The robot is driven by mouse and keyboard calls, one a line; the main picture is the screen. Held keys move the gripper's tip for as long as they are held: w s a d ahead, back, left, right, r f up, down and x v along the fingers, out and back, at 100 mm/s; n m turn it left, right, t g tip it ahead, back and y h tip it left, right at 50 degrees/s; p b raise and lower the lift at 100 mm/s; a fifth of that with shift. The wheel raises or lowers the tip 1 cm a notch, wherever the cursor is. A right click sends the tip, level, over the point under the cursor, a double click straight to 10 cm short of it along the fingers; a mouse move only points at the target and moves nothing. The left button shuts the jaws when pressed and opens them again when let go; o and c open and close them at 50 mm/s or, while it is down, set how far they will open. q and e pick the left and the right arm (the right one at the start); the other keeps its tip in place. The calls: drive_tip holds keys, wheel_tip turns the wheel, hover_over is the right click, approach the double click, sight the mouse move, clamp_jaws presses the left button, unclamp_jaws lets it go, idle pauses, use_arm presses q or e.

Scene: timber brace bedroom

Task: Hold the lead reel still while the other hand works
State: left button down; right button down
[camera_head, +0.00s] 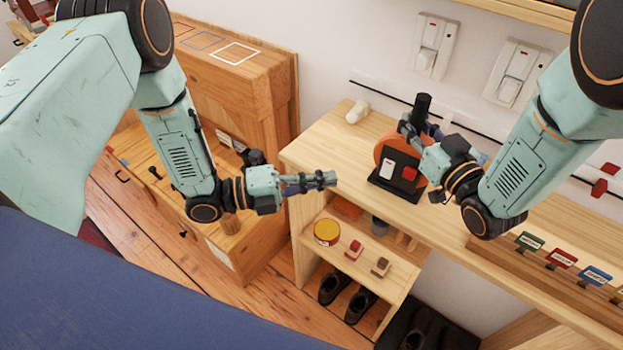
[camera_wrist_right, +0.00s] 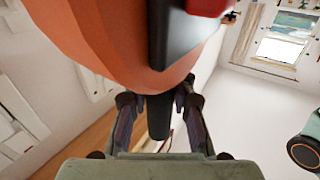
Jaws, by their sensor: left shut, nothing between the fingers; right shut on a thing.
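The lead reel (camera_head: 385,148), an orange drum with a black stand and a red part on its face, stands on the wooden shelf top (camera_head: 335,150). My right gripper (camera_head: 410,125) is at the reel's upper right side, shut on its black post. In the right wrist view the orange drum (camera_wrist_right: 115,40) fills the top, and the black post lies between the fingers of the gripper (camera_wrist_right: 160,105). My left gripper (camera_head: 333,179) is shut and empty, in the air left of the reel and apart from it. The right fingertips are partly hidden in the head view.
A lower shelf holds a yellow-topped tin (camera_head: 327,231) and small blocks; shoes (camera_head: 347,299) stand below. A wooden cabinet (camera_head: 235,80) is at left. Coloured tags (camera_head: 562,258) line the right.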

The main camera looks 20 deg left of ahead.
use_arm(q)
drive_tip(key=shift+v, duration=1.05)
drive_tip(key=shift+r, duration=0.15)
use_arm(e)
drive_tip(key=c, duration=1)
unclamp_jaws()
drive_tip(key=shift+c, duration=0.2)
